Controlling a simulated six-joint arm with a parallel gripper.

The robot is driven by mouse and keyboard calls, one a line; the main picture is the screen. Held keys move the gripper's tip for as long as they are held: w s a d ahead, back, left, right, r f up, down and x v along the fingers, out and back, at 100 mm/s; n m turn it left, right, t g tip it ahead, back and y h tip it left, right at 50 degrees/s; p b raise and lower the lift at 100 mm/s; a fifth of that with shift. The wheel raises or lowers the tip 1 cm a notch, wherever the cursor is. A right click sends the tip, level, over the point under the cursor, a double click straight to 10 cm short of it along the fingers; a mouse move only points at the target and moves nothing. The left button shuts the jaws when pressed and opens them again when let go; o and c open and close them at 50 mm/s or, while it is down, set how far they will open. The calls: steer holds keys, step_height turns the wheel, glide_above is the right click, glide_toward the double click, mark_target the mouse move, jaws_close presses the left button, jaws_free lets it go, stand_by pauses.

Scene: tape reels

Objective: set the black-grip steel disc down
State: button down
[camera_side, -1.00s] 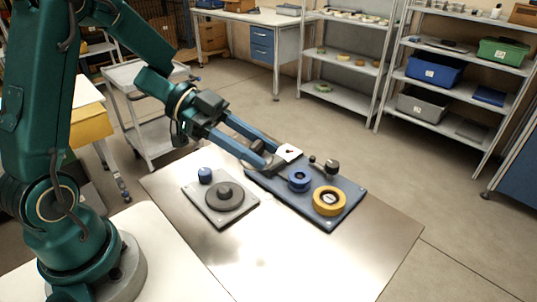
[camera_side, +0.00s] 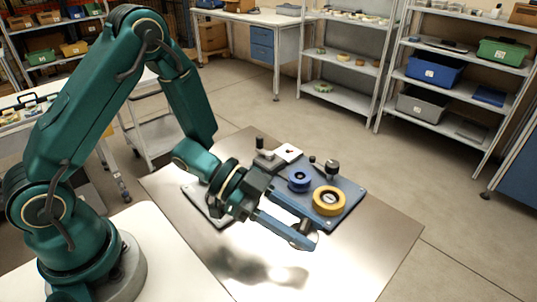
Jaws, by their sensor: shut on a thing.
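My gripper (camera_side: 303,240) is over the bare metal table top, to the front of the blue board (camera_side: 345,212). Its two long blue fingers are shut on the black-grip steel disc (camera_side: 305,227). Only a small grey and dark part of it shows at the fingertips; the fingers hide the rest. The gripper seems held above the table, with a blurred dark shadow on the metal to its lower left. I cannot tell how high the disc is.
My arm covers most of a grey plate (camera_side: 193,193). The metal table (camera_side: 350,265) is clear in front.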

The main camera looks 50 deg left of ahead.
steer(key=shift+f, duration=1.5)
steer(key=shift+f, duration=0.1)
steer(key=shift+f, duration=0.55)
steer(key=shift+c, duration=2.2)
jaws_free()
